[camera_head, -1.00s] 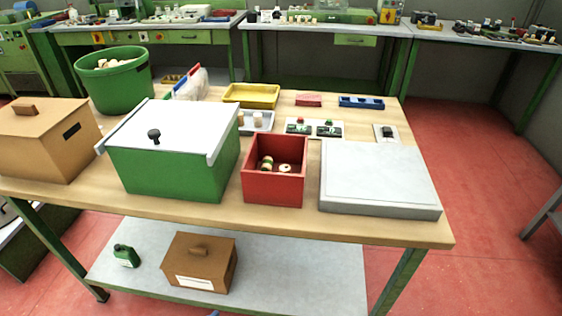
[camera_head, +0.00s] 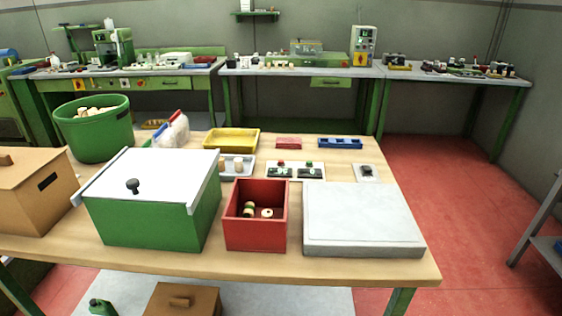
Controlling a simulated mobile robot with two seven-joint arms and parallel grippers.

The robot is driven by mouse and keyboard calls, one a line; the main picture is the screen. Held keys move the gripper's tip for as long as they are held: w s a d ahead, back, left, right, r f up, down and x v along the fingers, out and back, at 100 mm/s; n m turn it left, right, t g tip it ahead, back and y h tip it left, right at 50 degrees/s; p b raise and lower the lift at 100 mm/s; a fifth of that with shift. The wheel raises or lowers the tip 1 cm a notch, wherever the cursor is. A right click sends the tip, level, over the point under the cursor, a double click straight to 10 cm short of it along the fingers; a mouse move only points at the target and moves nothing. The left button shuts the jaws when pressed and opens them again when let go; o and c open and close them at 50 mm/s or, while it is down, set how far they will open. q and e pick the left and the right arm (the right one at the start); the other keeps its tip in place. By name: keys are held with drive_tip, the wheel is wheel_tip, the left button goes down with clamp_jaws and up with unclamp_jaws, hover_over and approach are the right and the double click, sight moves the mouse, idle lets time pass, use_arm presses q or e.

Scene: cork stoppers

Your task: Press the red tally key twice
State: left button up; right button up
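Two small dark tally counters sit side by side on a white plate (camera_head: 295,171) on the wooden table, behind the red box. The left one carries a red key (camera_head: 281,163) on top, and the right one carries a green key (camera_head: 312,165). The keys are small, and I cannot tell whether either is pressed. Neither of my grippers is in view.
The red open box (camera_head: 256,230) holding a few corks stands in front of the counters. A green box with a white lid (camera_head: 155,170) is at left, a flat grey slab (camera_head: 362,222) at right. A yellow tray (camera_head: 232,139) and blue tray (camera_head: 340,142) lie behind.

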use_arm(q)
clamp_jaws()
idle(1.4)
